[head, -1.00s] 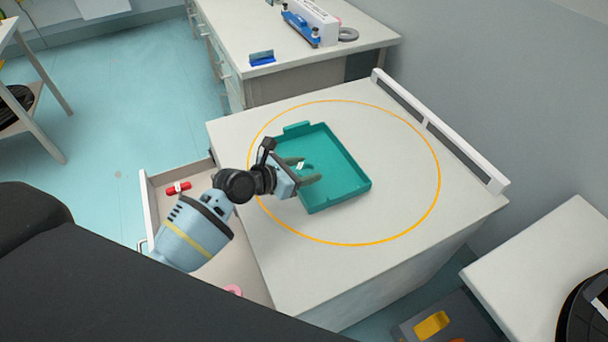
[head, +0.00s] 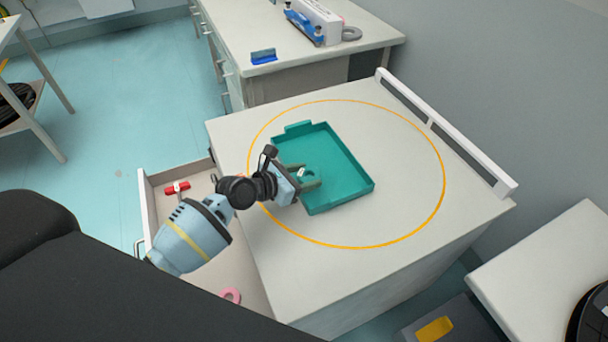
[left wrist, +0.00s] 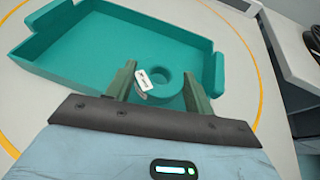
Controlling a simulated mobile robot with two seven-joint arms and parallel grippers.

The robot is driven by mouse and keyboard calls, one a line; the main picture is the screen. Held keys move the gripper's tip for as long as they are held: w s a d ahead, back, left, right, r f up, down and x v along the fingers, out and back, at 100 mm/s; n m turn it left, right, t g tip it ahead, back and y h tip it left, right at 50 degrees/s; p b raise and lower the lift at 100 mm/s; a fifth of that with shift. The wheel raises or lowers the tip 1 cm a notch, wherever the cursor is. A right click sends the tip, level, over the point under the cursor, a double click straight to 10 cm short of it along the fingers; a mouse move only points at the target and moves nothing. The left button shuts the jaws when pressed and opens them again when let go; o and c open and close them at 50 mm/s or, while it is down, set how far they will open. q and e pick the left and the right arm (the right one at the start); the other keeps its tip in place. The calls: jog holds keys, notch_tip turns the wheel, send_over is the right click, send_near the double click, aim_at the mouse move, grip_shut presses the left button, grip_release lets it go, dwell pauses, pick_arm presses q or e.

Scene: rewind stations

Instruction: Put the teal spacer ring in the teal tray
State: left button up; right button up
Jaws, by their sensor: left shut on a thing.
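The teal tray (head: 352,178) lies on the white cabinet top, inside an orange circle. The teal spacer ring (left wrist: 170,96) shows in the left wrist view between my left fingers, with a white tag at its left side. My left gripper (head: 304,175) is shut on the ring and reaches over the tray's near left wall. In the head view the ring (head: 311,173) is small and partly hidden by the fingers. I cannot tell whether it touches the tray floor. My right gripper is not in view.
An open drawer (head: 245,262) at the left holds a red item (head: 177,188) and a pink ring (head: 230,296). A white rail (head: 450,133) edges the cabinet's far right side. Another bench (head: 280,70) behind carries a box, a blue tool and a grey ring.

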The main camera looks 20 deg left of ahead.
pick_arm(q)
jog(key=shift+f, duration=0.5)
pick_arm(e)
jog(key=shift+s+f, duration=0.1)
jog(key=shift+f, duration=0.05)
pick_arm(q)
jog(key=o, duration=1)
jog(key=shift+r, duration=0.15)
jog(key=shift+r, duration=0.4)
jog(key=p+v, duration=0.2)
jog(key=v, duration=1)
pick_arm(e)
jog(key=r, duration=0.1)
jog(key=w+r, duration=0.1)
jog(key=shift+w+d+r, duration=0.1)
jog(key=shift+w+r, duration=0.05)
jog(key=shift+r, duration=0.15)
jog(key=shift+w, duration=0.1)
